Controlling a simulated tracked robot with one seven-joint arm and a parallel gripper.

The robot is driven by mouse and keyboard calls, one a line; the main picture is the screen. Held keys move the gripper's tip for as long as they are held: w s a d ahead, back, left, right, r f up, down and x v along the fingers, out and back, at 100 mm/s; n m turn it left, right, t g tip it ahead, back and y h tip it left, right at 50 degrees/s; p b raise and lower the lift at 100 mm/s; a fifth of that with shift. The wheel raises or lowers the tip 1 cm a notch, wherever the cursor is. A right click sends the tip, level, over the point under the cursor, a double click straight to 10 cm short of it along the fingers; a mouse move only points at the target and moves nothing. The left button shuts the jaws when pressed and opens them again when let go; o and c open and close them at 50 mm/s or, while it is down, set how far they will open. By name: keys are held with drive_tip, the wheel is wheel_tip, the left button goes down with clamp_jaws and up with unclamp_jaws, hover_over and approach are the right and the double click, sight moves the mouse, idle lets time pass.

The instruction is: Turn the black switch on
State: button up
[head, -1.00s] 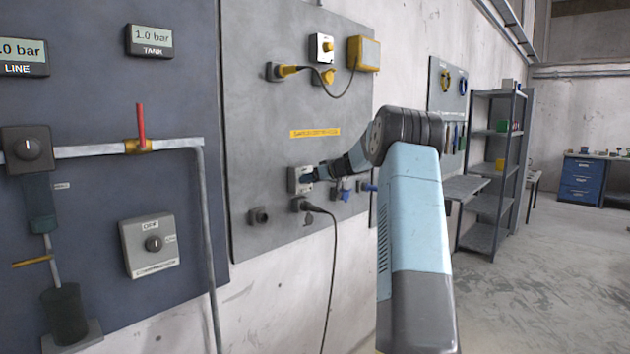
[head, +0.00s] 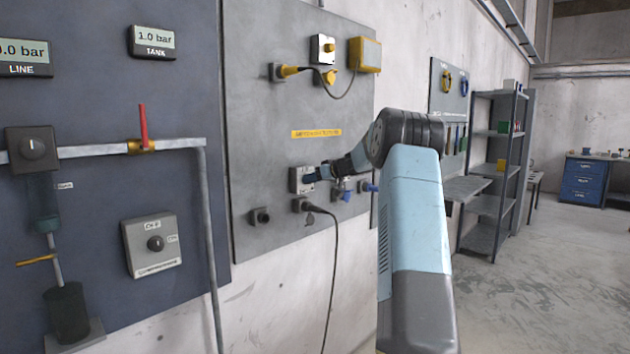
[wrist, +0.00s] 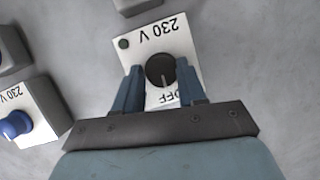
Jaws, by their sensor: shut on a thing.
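The black switch (wrist: 160,71) is a round knob with a pale pointer line on a white plate marked 230 V and OFF (wrist: 182,40). In the wrist view, which shows the lettering upside down, the pointer line faces the OFF label. My gripper (wrist: 161,82) has one finger on each side of the knob and is shut on it. In the head view, the white switch box (head: 296,179) is on the grey panel, with my gripper (head: 308,175) against its right side. The knob itself is hidden there by the gripper.
A blue knob (wrist: 15,124) on another 230 V plate is nearby in the wrist view. In the head view, a socket with a plugged black cable (head: 301,205) is just below the switch box. Yellow plugs and a yellow box (head: 365,54) are higher on the panel.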

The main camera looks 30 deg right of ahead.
drive_tip(key=shift+d+f, duration=0.1)
drive_tip(key=shift+c, duration=0.2)
drive_tip(key=m+y, duration=0.1)
drive_tip(key=m, duration=0.1)
drive_tip(key=m+y, duration=0.1)
drive_tip(key=m, duration=0.1)
drive_tip(key=shift+f+y, duration=0.3)
drive_tip(key=shift+f, duration=0.05)
drive_tip(key=m+y, duration=0.1)
drive_tip(key=m, duration=0.2)
drive_tip(key=shift+f+y, duration=0.1)
drive_tip(key=shift+y, duration=0.2)
drive_tip(key=m+y, duration=0.1)
drive_tip(key=m, duration=0.1)
drive_tip(key=shift+f+m, duration=0.1)
drive_tip(key=shift+m, duration=0.3)
drive_tip(key=m+t, duration=0.1)
drive_tip(key=m, duration=0.1)
drive_tip(key=m+t+y, duration=0.1)
drive_tip(key=m, duration=0.1)
drive_tip(key=shift+y, duration=0.3)
drive_tip(key=shift+w+m, duration=0.1)
drive_tip(key=shift+m, duration=0.3)
drive_tip(key=shift+a, duration=0.2)
